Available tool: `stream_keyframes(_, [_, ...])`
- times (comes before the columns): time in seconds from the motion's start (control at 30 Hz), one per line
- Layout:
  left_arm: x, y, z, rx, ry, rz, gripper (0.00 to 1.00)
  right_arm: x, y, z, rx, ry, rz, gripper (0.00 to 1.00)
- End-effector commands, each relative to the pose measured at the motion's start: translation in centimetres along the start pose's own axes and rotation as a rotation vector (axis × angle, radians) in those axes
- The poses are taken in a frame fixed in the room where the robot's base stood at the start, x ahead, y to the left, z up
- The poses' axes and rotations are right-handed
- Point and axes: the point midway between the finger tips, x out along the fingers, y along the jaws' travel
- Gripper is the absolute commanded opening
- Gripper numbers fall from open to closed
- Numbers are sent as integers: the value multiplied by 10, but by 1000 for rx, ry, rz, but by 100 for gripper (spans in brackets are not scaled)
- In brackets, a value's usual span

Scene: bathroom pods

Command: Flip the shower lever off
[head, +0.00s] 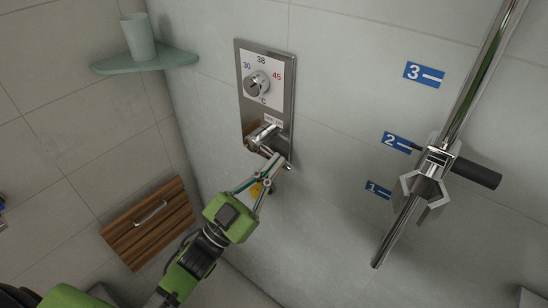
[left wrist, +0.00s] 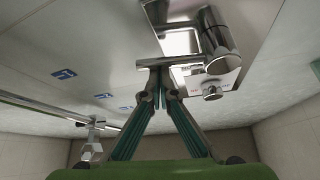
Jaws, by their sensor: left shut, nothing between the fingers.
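The shower panel (head: 247,108) is a tall chrome-framed plate on the tiled wall. It carries a round temperature knob (head: 256,83) with the marks 30, 38 and 45. The chrome shower lever (head: 262,137) sticks out from its lower part. My left gripper (head: 276,161) is shut and empty, with its tips just below and right of the lever in the head view. In the left wrist view the shut tips (left wrist: 157,68) are close to the lever's thick chrome body (left wrist: 217,38). I cannot tell whether they touch it. The knob (left wrist: 212,92) also shows there. My right gripper is out of view.
A chrome rail (head: 460,110) with a sliding holder (head: 432,167) stands right of the panel, beside blue labels 1, 2 and 3. A corner shelf (head: 150,62) with a cup (head: 138,36) is at upper left. A slatted wooden panel (head: 150,222) is at lower left.

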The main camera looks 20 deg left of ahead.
Motion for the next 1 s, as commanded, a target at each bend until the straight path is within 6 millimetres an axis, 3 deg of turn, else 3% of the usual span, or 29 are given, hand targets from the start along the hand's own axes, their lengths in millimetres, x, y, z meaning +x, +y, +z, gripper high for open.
stream_keyframes(0.4, [-16,-2,28,340,-3,202,0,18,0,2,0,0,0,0])
stream_keyframes(1.0, [-34,-25,58,829,-2,490,0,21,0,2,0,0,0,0])
